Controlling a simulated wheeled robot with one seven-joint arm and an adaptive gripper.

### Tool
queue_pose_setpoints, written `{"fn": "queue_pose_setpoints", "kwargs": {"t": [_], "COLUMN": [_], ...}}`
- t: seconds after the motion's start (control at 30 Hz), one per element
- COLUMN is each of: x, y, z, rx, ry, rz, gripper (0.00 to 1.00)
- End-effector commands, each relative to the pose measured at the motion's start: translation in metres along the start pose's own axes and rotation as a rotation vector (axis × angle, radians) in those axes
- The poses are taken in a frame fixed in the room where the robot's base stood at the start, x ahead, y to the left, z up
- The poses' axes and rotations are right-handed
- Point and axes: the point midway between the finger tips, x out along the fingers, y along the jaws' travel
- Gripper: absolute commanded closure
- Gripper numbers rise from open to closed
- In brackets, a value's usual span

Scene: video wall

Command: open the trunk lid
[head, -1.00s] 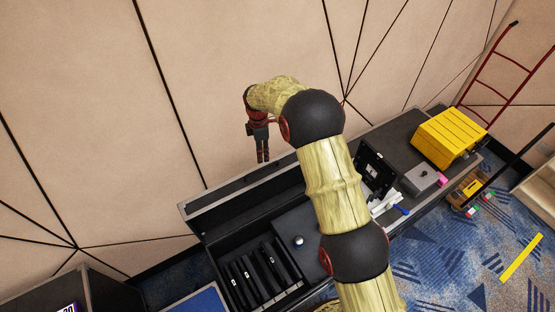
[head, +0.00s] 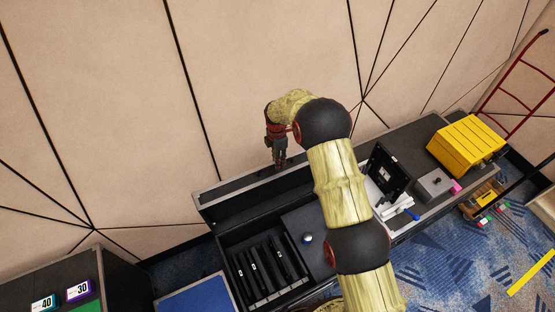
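The black trunk (head: 222,241) stands against the beige wall, and its inside is exposed. Its lid (head: 240,190) stands raised along the wall side, with a grey rim. My gripper (head: 280,164) points down at the lid's upper edge, near the middle of its length. Its fingers look close together. I cannot tell whether they touch the lid or grip its edge. My arm hides the right part of the trunk.
Inside the trunk are several black slotted units (head: 265,268) and a small round silver item (head: 307,238). To the right are a yellow crate (head: 465,145), a grey box (head: 434,184) and a red ladder-like frame (head: 516,88). Number cards (head: 78,290) lie at lower left.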

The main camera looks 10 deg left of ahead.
Motion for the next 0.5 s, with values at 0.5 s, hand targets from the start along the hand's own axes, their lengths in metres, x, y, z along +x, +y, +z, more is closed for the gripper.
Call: {"fn": "queue_pose_setpoints", "kwargs": {"t": [0.5], "x": [0.0016], "y": [0.0003], "z": [0.0000], "rx": [0.000], "ry": [0.000], "rz": [0.001], "gripper": [0.86]}}
